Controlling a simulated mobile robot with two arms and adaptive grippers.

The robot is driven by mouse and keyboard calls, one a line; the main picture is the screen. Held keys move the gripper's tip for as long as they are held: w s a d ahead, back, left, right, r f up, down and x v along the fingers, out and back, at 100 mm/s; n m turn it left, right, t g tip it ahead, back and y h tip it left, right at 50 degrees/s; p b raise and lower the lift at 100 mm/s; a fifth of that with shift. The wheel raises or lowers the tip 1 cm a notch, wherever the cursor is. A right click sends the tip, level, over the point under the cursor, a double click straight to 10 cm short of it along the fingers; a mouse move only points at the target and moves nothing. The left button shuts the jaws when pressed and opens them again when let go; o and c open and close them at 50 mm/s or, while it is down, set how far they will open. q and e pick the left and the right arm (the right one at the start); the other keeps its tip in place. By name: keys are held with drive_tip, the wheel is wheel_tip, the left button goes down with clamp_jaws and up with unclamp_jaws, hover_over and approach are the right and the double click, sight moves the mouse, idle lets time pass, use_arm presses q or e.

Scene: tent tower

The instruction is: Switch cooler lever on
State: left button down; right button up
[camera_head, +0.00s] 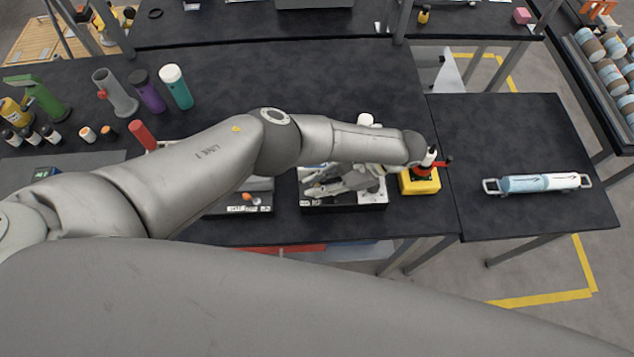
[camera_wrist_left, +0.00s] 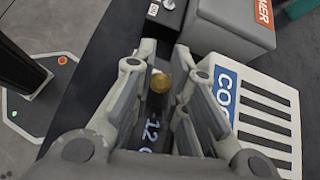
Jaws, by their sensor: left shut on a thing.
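The cooler (camera_wrist_left: 262,115) is a white box with dark slots and a blue label, partly cut off, reading "COO". In the head view the cooler (camera_head: 374,198) stands near the table's front edge, partly covered by my left arm. Its lever (camera_wrist_left: 160,83) shows a round brass knob on a dark panel with white marks. My left gripper (camera_wrist_left: 160,72) has its fingers on both sides of the lever and is shut on it. In the head view the left gripper (camera_head: 312,182) reaches down over the cooler, and the lever is hidden. My right gripper is not in view.
A grey box (camera_wrist_left: 238,25) with an orange label stands beside the cooler. A yellow box (camera_head: 420,182) with a red and black top stands just right of it. A blue-white roll (camera_head: 540,183) lies on the right table. Bottles (camera_head: 175,87) stand at the back left.

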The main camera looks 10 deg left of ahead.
use_arm(q)
drive_tip(key=shift+w+r+y, duration=0.1)
drive_tip(key=shift+y, duration=0.2)
idle(0.4)
drive_tip(key=c, duration=1.7)
unclamp_jaws()
drive_tip(key=shift+w+d+r, duration=0.15)
drive_tip(key=shift+r, duration=4.75)
